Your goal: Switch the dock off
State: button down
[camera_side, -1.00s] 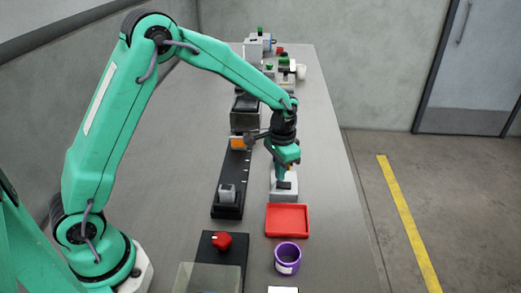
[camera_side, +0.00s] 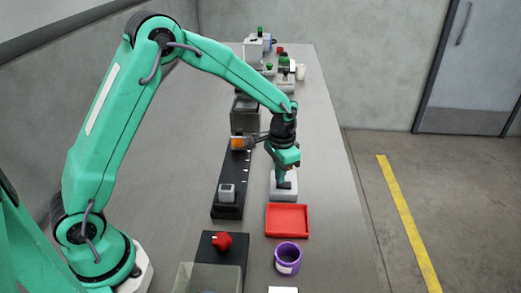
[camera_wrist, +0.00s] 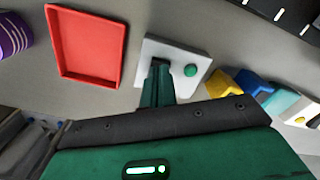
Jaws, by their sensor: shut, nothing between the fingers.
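A white box (camera_side: 290,195) stands behind the red tray in the side view; I take it to be the dock.
The red tray (camera_side: 288,234) lies close in front of the box, and a purple cup (camera_side: 288,270) stands nearer. A black rail (camera_side: 228,205) runs to the left with a grey block (camera_side: 227,192). A red knob (camera_side: 221,241) sits nearer. The table's right strip is clear.

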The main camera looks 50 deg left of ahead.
jog(key=shift+f, duration=0.5)
dwell(0.4)
jog(key=shift+r, duration=0.1)
jog(key=shift+r, duration=3.45)
jog(key=shift+s+r, duration=0.1)
jog(key=s+a+r+n+t, duration=0.1)
jog(key=s+a+r+t, duration=0.2)
jog(key=s+r, duration=0.85)
jog(key=s+a+r+n+t, duration=0.1)
jog(key=s+r+n+t, duration=0.1)
jog(key=s, duration=1.1)
jog(key=shift+t, duration=0.3)
